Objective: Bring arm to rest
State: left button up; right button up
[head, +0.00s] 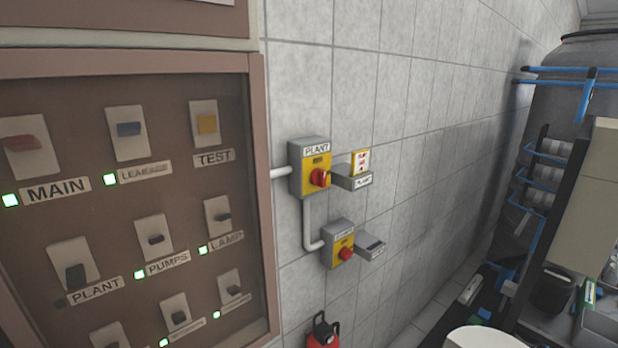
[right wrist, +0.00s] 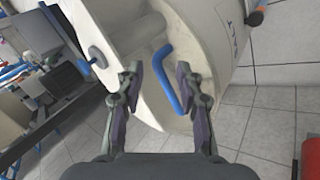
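My right gripper (right wrist: 157,85) shows in the right wrist view with its two fingers apart. No object is held between the fingertips. Beyond the fingers is a large cream-white container (right wrist: 215,45) with a blue bent handle or pipe (right wrist: 168,78) on it. The gap between the fingers and this container cannot be judged. Neither gripper shows in the head view, and my left gripper is in no view.
A brown switch cabinet (head: 262,130) with labelled switches fills the left of the head view. Two yellow-grey isolator boxes, PLANT (head: 310,168) and a lower one (head: 339,243), are on the tiled wall. A red extinguisher (head: 323,332) stands below. Blue-piped rack equipment (head: 545,150) is at right.

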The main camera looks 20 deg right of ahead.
jog(key=s+a+f+n, duration=0.1)
jog(key=s+f+n, duration=0.15)
jog(key=s, duration=0.65)
jog(key=s+a+f+n, duration=0.1)
jog(key=s+f, duration=0.2)
jog(key=s, duration=0.6)
jog(key=s+a+f+m+y, duration=0.15)
jog(key=a+f, duration=0.25)
jog(key=a, duration=0.9)
jog(key=s+a+f+y, duration=0.1)
jog(key=a+f+y, duration=0.3)
jog(key=a, duration=0.8)
jog(key=s+a+f+y, duration=0.1)
jog(key=a+f, duration=0.4)
jog(key=a, duration=0.8)
notch_tip(320, 180, down, 13)
jog(key=b, duration=1.3)
jog(key=shift+w, duration=0.1)
